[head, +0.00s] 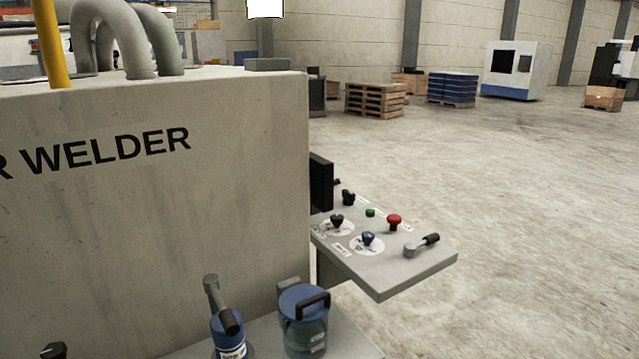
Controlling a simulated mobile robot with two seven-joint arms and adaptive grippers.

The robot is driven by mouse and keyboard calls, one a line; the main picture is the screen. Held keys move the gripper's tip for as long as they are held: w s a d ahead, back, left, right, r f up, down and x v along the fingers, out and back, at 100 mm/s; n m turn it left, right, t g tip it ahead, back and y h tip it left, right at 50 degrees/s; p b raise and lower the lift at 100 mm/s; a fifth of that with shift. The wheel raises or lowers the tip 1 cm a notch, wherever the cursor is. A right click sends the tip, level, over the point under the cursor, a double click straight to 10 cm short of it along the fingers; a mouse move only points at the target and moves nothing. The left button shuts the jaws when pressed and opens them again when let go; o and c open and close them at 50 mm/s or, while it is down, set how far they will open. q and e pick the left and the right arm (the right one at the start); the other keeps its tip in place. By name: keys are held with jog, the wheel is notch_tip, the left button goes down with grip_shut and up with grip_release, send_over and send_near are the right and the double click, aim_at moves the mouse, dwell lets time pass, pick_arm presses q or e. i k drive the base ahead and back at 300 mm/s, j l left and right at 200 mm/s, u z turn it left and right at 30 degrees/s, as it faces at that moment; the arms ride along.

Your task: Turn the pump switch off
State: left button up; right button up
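A grey control panel (380,284) juts out from the right side of the welder cabinet (150,210). It carries a black knob (337,221) and a blue knob (368,238), each on a white dial. Another black knob (348,197), a green button (370,212), a red mushroom button (394,221) and a lever with a black grip (423,245) are also on it. The labels are too small to read, so I cannot tell which control is the pump switch. Neither of my grippers is in view.
A blue-lidded canister (303,322) and a blue cylinder with a lever (229,335) stand on a low ledge before the cabinet. A black part (54,350) shows at the bottom left. The floor (520,220) right of the panel is clear. Pallets (375,100) stand far back.

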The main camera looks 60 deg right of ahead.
aim_at(349, 197)
jog(key=k+l, duration=0.15)
jog(key=l, duration=0.3)
jog(key=k+l+u, duration=0.15)
jog(key=l, duration=0.3)
jog(key=k+l, duration=0.2)
jog(key=l, duration=0.2)
jog(key=k+l+u, duration=0.1)
jog(key=l, duration=0.35)
jog(key=k+l+u, duration=0.1)
jog(key=k+l, duration=0.15)
jog(key=l, duration=0.15)
